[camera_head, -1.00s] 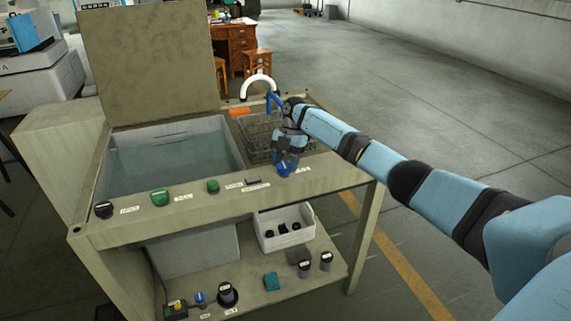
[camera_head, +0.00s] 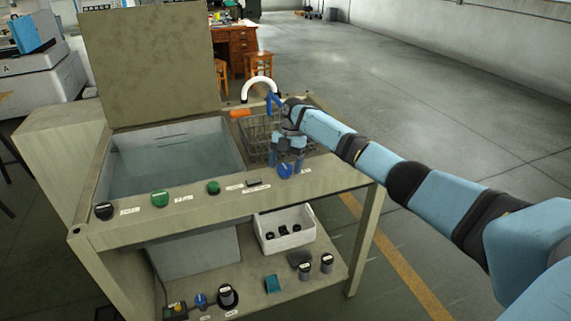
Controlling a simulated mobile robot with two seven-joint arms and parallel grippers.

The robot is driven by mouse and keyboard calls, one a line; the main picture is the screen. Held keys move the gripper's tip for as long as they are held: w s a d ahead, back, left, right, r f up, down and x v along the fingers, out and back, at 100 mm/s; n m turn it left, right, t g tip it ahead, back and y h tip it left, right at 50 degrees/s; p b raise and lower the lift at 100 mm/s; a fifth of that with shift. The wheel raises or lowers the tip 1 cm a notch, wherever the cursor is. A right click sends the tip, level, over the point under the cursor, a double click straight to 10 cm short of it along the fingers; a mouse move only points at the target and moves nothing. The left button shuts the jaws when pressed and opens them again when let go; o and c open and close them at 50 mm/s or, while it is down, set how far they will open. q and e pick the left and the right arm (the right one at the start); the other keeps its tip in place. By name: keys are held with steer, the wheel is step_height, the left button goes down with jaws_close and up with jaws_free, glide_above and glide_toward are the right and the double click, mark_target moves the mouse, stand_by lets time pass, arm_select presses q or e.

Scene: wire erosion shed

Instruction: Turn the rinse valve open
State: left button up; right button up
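A blue knob (camera_head: 285,170) sits at the right end of the table's front control strip, beside a small white label too small to read. I take it for the rinse valve. My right gripper (camera_head: 286,164) is right over the knob, pointing down. Its two fingers look spread, one to the left and one to the right of the knob. Whether they touch it I cannot tell. The gripper partly hides the knob's far side. My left gripper is not in view.
Along the same strip are a black knob (camera_head: 104,210), two green knobs (camera_head: 160,198) and a small dark block (camera_head: 258,183). A wire basket (camera_head: 254,137) and white curved spout (camera_head: 259,85) stand behind my gripper. A water tank (camera_head: 170,160) with raised lid is left.

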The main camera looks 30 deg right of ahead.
steer(key=v, duration=1.4)
steer(key=shift+d+f, duration=0.1)
steer(key=shift+f, duration=0.05)
